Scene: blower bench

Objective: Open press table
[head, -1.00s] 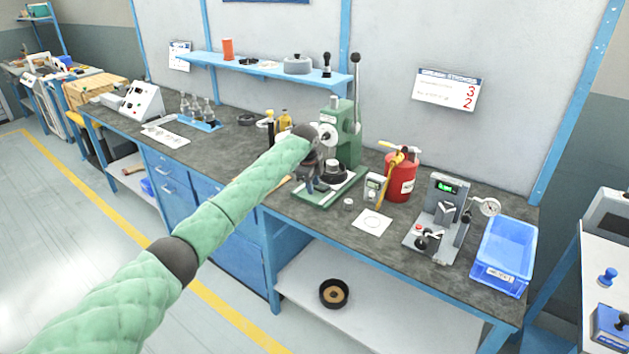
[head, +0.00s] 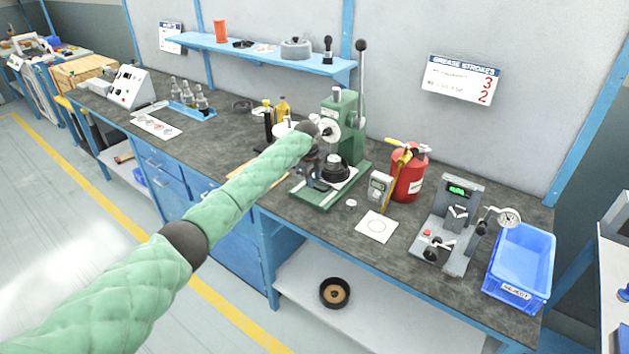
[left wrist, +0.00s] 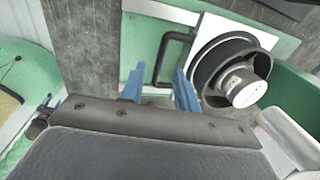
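The green press (head: 348,130) stands on the bench with its lever up. Its green table (head: 318,201) carries a white sheet and a black ring-shaped part (head: 336,171). In the left wrist view the table (left wrist: 195,20) has a dark U-shaped handle (left wrist: 163,62) at its edge, beside the black ring part (left wrist: 232,70) with its silver centre. My left gripper (head: 310,183) is at the front left of the press. Its blue fingers (left wrist: 160,90) are apart, with the handle just beyond and between their tips; contact cannot be told. My right gripper is out of view.
A red canister (head: 408,175), a small grey meter (head: 379,187) and a white card (head: 377,226) are right of the press. A gauge fixture (head: 452,225) and a blue bin (head: 521,266) stand farther right. A shelf (head: 262,55) hangs behind.

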